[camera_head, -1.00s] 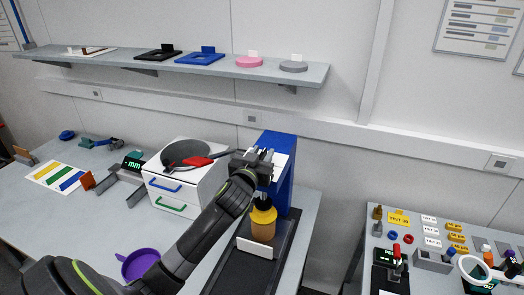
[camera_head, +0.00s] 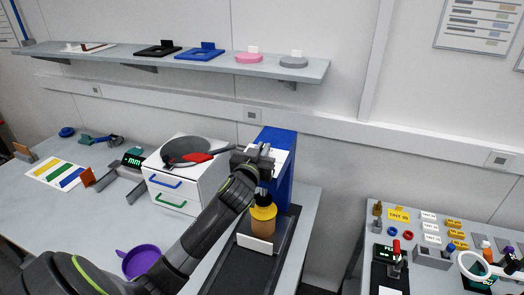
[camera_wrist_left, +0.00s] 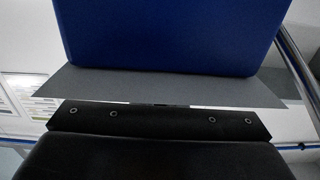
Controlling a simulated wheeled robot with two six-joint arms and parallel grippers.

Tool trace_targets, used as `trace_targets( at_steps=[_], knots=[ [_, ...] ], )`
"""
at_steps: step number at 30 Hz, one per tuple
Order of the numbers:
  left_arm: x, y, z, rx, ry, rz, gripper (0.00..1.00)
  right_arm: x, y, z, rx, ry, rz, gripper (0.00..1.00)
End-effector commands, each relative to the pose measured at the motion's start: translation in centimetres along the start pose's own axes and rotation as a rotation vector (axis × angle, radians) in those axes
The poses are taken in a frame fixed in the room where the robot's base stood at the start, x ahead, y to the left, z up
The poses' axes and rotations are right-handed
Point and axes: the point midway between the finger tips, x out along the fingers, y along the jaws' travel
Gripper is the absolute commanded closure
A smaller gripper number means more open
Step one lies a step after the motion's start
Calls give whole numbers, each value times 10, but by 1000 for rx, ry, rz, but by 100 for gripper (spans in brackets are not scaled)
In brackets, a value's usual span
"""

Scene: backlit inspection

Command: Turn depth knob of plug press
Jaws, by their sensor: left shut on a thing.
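The plug press has a blue column (camera_head: 283,188) and a dark base (camera_head: 236,272), at the middle of the head view. An amber bottle with a yellow collar (camera_head: 263,221) stands upright under its head. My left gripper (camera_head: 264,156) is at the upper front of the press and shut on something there. The gripper and wrist hide the depth knob, so I cannot see its shape or angle. In the left wrist view the blue press body (camera_wrist_left: 170,35) fills the top; the fingertips and the grip are hidden there. My right gripper is out of view.
A white drawer unit (camera_head: 183,185) with a dark round pan and a red object on top stands just left of the press. A purple pan (camera_head: 140,262) lies at front left. A wall shelf (camera_head: 200,64) runs behind. A second table with small parts is at right.

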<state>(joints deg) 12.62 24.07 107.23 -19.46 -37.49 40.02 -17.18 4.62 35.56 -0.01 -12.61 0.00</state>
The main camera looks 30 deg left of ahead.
Motion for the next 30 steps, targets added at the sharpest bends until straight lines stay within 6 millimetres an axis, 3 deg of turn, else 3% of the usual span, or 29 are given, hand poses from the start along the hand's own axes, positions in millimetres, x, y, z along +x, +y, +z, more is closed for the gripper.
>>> trace_targets(
  at_steps=[11, 30],
  knots=[
    [0, 2, 5, -6, 3, -240, 100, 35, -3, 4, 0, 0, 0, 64],
    [1, 2, 7, -5, 4, -848, 100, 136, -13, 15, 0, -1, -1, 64]
  ],
)
